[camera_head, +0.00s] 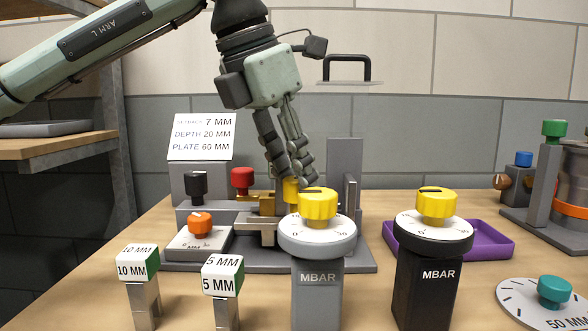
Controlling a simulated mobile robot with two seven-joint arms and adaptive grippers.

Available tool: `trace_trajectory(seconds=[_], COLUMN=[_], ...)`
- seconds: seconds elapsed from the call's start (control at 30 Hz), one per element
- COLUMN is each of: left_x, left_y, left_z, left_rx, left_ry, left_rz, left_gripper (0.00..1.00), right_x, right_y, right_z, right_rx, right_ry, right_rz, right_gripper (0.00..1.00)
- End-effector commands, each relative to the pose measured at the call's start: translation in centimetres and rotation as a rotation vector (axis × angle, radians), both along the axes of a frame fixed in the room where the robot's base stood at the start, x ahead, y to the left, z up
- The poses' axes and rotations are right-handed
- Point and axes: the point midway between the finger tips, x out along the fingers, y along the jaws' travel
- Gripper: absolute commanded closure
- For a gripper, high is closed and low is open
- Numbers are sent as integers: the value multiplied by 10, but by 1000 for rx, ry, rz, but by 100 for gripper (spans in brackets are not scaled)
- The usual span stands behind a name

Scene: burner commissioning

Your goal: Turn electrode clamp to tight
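My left gripper (293,178) points down over the fixture on the table. Its fingertips are at a yellow knob or handle (291,190), possibly the electrode clamp's. I cannot tell whether the fingers grip it or only touch it. The front gauge's yellow knob (319,204) and the fingers hide part of it. The grey fixture (330,267) also bears a red knob (242,179), a black knob (196,187), brass parts (258,198) and an orange knob (200,222) on a dial marked MM. No marking for tight is readable. My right gripper is not in view.
Two MBAR gauges, grey (318,290) and black (428,290), stand close in front. Blocks marked 10 MM (131,270) and 5 MM (218,285) stand front left. A purple tray (490,238), a 50 MM dial (525,300) and a label card (202,150) are around.

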Motion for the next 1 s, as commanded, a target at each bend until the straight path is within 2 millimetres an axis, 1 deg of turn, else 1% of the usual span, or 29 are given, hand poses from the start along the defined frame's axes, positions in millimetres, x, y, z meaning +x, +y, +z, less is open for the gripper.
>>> trace_trajectory(seconds=[0.27,0.3,0.43,0.47,0.77,0.87,0.97,1.0], left_x=[0,0,0,0,0,-2,-5,-8], left_y=[1,1,0,0,1,3,7,10], left_z=[-1,0,0,0,1,9,24,32], left_rx=[3,3,2,2,1,-1,-1,-1], left_ry=[1,2,1,1,-1,-2,-3,-3], left_rz=[-2,-1,-1,-1,0,0,2,1], left_gripper=[99,68,52,49,49,49,49,49], right_x=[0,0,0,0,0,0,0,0], right_y=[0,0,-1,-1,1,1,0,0], right_z=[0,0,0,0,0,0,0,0], right_rx=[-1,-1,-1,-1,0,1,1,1], right_ry=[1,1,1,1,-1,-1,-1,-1], right_rz=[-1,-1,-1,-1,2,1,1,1], right_gripper=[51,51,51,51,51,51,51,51])
